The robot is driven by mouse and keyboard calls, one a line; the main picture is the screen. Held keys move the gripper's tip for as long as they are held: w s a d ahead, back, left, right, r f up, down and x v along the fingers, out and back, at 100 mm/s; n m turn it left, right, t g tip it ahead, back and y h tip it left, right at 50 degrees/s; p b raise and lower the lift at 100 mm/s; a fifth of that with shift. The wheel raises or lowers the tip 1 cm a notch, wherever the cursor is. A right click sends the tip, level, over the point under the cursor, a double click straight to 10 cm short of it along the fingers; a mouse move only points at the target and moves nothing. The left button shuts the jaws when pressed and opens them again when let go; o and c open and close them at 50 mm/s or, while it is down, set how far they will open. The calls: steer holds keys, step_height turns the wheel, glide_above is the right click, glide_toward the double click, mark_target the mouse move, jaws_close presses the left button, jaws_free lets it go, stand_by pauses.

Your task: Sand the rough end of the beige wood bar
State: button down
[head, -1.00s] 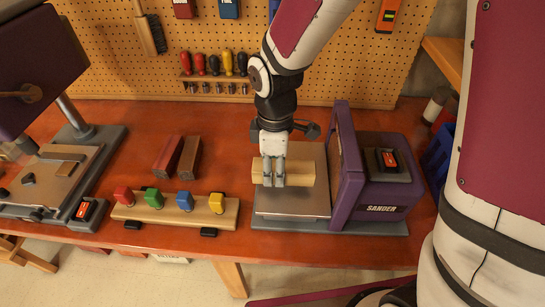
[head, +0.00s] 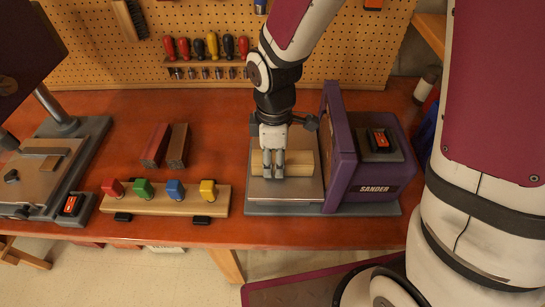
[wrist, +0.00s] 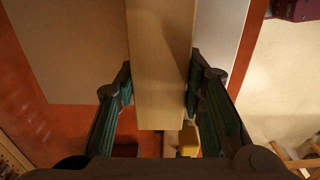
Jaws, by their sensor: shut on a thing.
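The beige wood bar (head: 300,163) lies level, left to right, just above or on the grey metal table (head: 286,197) of the purple sander (head: 372,170). My gripper (head: 273,172) points down and is shut on the bar. In the wrist view the bar (wrist: 163,60) runs between the two finger pads. Its right end is very close to the sander's housing; I cannot tell whether it touches the sanding face, which is mostly hidden. The sander has a red switch (head: 380,138) on top.
Left of the sander, a wood rack (head: 165,201) holds red, green, blue and yellow handles. Two dark red and brown bars (head: 165,146) lie behind it. A machine (head: 55,150) stands at the far left. The pegboard (head: 110,70) with screwdrivers is behind.

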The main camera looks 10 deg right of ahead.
mark_target(287, 162)
steer(key=shift+s+d+p, duration=0.15)
steer(key=shift+d+p, duration=0.05)
steer(key=shift+d, duration=0.5)
steer(key=shift+s+d+p, duration=0.15)
steer(key=shift+d+p, duration=0.05)
steer(key=shift+d, duration=0.5)
steer(key=shift+s+a+p, duration=0.1)
steer(key=shift+s+p, duration=0.45)
steer(key=shift+s, duration=0.1)
stand_by(0.6)
steer(key=shift+w, duration=0.3)
stand_by(0.4)
steer(key=shift+w+a, duration=0.2)
steer(key=shift+a, duration=0.8)
steer(key=shift+w+a, duration=0.2)
steer(key=shift+a, duration=0.75)
steer(key=shift+s+r+p, duration=0.15)
steer(key=shift+r+p, duration=0.4)
steer(key=shift+r, duration=0.75)
steer(key=shift+r+p, duration=1.5)
steer(key=shift+r, duration=1.75)
steer(key=shift+w, duration=0.2)
